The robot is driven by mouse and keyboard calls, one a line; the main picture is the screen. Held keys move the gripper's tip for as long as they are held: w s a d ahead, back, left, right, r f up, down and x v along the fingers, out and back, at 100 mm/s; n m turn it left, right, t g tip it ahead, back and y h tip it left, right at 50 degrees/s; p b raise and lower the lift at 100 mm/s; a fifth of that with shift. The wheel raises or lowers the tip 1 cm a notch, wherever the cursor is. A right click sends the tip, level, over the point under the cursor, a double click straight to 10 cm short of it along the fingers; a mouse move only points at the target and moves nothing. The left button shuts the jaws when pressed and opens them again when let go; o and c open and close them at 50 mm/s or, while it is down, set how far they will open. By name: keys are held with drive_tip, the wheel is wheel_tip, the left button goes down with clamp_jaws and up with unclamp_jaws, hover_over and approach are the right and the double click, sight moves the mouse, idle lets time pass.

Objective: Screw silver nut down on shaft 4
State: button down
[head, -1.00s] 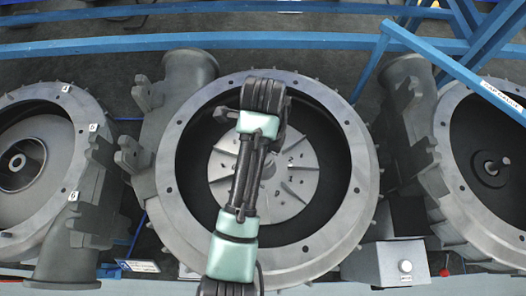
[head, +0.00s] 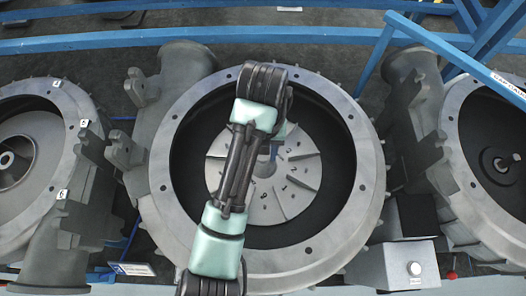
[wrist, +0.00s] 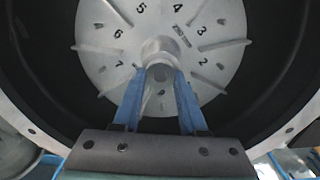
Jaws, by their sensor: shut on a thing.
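My gripper (wrist: 161,80) reaches into the middle blower housing (head: 160,190), over the hub of the grey impeller disc (head: 292,200). In the wrist view its two blue fingers are closed on a small round silver piece, apparently the silver nut (wrist: 160,70), at the centre of the disc. Whether the nut sits on the shaft's thread I cannot tell. Several numbers, with 4 at the top, are printed around the disc. In the head view my arm hides most of the hub and nut.
A left housing (head: 72,150) with numbered labels and a right housing (head: 460,150) stand on either side. A blue rail (head: 200,42) runs across the back, and a slanting blue bar (head: 450,52) is at upper right. A grey button box (head: 395,265) stands at front right.

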drive_tip(key=shift+f+m+b, duration=0.2)
drive_tip(key=shift+m+b, duration=0.6)
drive_tip(key=shift+m, duration=0.4)
drive_tip(key=shift+d+m+b, duration=0.1)
drive_tip(key=shift+m+b, duration=0.3)
drive_tip(key=shift+b, duration=0.25)
drive_tip(key=shift+m+b, duration=0.4)
drive_tip(key=shift+b, duration=0.4)
drive_tip(key=c, duration=0.7)
unclamp_jaws()
drive_tip(key=shift+c, duration=0.2)
drive_tip(key=shift+d+r, duration=0.1)
